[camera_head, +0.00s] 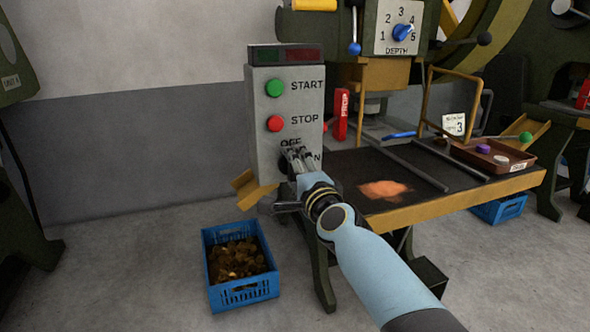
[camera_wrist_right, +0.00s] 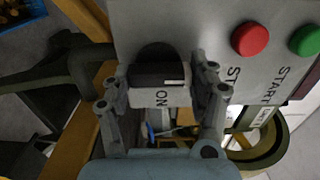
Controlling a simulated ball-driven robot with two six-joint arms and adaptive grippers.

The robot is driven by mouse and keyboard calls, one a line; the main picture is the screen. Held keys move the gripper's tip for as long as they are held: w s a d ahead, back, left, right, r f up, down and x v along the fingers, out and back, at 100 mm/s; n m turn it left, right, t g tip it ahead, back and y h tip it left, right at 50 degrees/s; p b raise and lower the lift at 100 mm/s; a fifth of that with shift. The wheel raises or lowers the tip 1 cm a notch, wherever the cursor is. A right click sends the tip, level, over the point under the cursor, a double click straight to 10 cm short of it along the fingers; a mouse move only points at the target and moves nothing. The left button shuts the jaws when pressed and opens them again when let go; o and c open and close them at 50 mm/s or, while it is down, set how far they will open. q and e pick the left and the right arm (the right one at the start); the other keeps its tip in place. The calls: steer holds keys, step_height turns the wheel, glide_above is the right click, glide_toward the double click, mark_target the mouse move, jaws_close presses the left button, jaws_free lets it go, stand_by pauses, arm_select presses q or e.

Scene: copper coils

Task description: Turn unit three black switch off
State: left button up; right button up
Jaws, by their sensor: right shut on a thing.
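The grey control box (camera_head: 262,100) stands at the left end of the unit with the sign "3" (camera_head: 455,124). My right gripper (camera_head: 291,152) reaches its lower front, over the OFF and ON lettering, and hides the switch in the head view. In the right wrist view the black switch (camera_wrist_right: 150,75) sits between the two fingers of my right gripper (camera_wrist_right: 163,77), which is shut on it. A short white mark shows on the switch's right end, and the ON label is just below it. My left gripper is not in view.
The green START button (camera_head: 275,88) and red STOP button (camera_head: 275,123) are above the gripper. A blue crate of copper-coloured pieces (camera_head: 240,293) stands on the floor below left. The dark worktable (camera_head: 350,165) with a brown tray (camera_head: 470,158) is to the right.

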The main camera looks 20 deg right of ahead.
steer(key=shift+f, duration=0.15)
steer(key=o, duration=1.2)
steer(key=shift+s, duration=0.1)
steer(key=s, duration=1.2)
steer(key=shift+d, duration=0.15)
